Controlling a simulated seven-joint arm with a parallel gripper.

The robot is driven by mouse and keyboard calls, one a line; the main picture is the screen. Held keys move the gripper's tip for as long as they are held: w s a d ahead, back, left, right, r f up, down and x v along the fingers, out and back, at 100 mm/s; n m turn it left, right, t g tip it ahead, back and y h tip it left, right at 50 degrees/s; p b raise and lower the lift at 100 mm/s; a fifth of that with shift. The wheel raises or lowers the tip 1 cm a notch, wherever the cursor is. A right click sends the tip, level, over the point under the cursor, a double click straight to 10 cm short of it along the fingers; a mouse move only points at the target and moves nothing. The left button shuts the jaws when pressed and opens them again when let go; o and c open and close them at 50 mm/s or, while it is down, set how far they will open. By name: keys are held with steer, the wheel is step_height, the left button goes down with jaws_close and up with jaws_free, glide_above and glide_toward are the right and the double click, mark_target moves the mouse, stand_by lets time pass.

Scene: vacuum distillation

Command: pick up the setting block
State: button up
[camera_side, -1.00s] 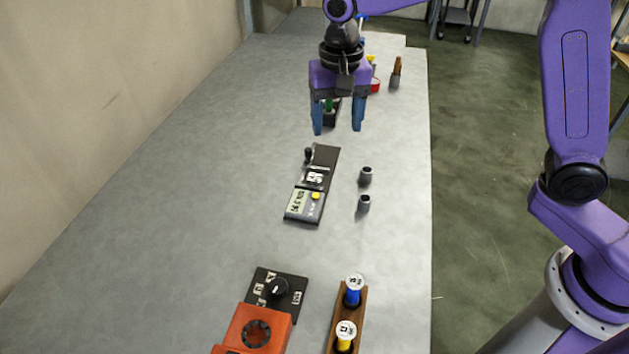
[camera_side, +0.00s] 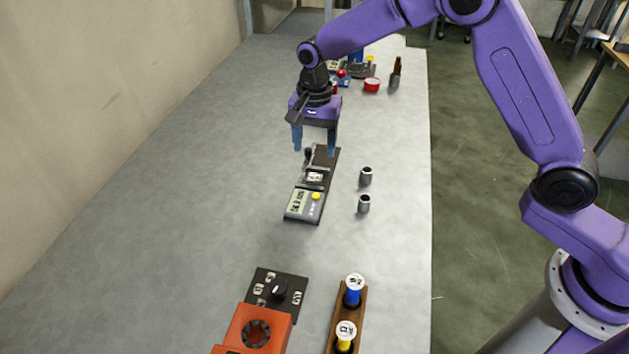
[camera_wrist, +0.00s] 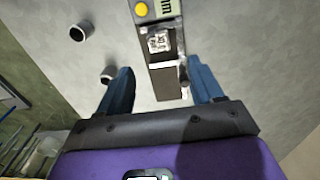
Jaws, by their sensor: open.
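A small block with a white marked face (camera_side: 315,176), which I take to be the setting block, sits on the dark rail of a gauge. The block also shows in the wrist view (camera_wrist: 159,40). The gauge (camera_side: 304,204) has a grey display and a yellow button at its near end. My gripper (camera_side: 314,145) is open and empty, fingers pointing down, above the far end of the rail. In the wrist view, my gripper's fingers (camera_wrist: 163,78) lie on either side of the rail, with the block beyond the fingertips. The height gap is hard to judge.
A dark upright knob (camera_side: 308,155) stands at the rail's left side near my fingers. Two small grey cylinders (camera_side: 366,175) (camera_side: 363,204) stand to the right. A dial panel (camera_side: 277,291), an orange box (camera_side: 256,329) and a wooden rack (camera_side: 360,315) are nearer. The table's left is clear.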

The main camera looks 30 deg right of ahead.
mark_target(315, 175)
step_height(315, 175, down, 9)
steer(key=shift+s, duration=0.1)
jaws_close()
stand_by(0.5)
steer(key=shift+r, duration=0.1)
